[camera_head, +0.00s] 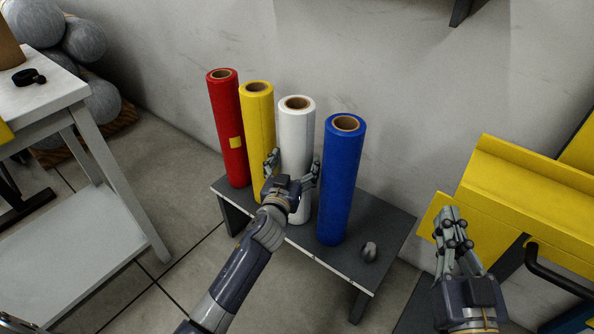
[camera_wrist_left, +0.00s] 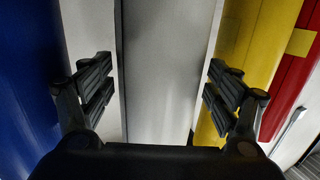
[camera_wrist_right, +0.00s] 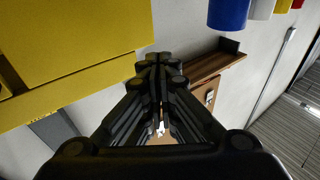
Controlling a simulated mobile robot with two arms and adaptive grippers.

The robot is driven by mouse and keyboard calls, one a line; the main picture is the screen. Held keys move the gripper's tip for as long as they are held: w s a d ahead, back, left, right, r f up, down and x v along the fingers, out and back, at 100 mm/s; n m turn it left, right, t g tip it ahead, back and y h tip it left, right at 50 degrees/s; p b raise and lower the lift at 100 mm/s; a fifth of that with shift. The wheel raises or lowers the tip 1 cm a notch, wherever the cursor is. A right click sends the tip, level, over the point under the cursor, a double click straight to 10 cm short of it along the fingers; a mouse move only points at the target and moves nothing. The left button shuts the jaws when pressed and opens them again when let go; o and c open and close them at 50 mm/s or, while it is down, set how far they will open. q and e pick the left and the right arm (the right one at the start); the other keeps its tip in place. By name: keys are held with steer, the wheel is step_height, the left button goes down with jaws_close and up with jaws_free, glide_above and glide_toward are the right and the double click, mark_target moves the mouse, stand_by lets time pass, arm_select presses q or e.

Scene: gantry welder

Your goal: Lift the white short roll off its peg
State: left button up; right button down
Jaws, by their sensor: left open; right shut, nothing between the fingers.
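The white roll (camera_head: 297,135) stands upright on a low grey bench, between a yellow roll (camera_head: 258,130) and a blue roll (camera_head: 342,180). Its brown core shows at the top; any peg is hidden. My left gripper (camera_head: 293,167) is open, with its fingers on either side of the white roll at about mid-height. In the left wrist view, the white roll (camera_wrist_left: 168,60) fills the space between the spread fingers (camera_wrist_left: 158,78), with visible gaps on both sides. My right gripper (camera_head: 454,225) is shut and empty, away to the right beside a yellow structure.
A red roll (camera_head: 227,140) stands at the left end of the bench (camera_head: 375,225). A small grey object (camera_head: 369,252) sits at its right end. The yellow structure (camera_head: 520,195) is at right, a white table (camera_head: 50,95) at left. A wall is close behind the rolls.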

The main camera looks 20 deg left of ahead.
arm_select(q)
steer(key=shift+w, duration=1.25)
steer(key=c, duration=1.7)
steer(key=shift+w+r, duration=0.1)
steer(key=shift+r, duration=0.3)
steer(key=shift+c, duration=0.9)
steer(key=shift+f, duration=0.1)
arm_select(e)
steer(key=r, duration=0.1)
steer(key=r+t, duration=0.1)
steer(key=r, duration=0.1)
steer(key=shift+s+a+t, duration=0.15)
steer(key=shift+s+t, duration=0.1)
steer(key=shift+t, duration=0.15)
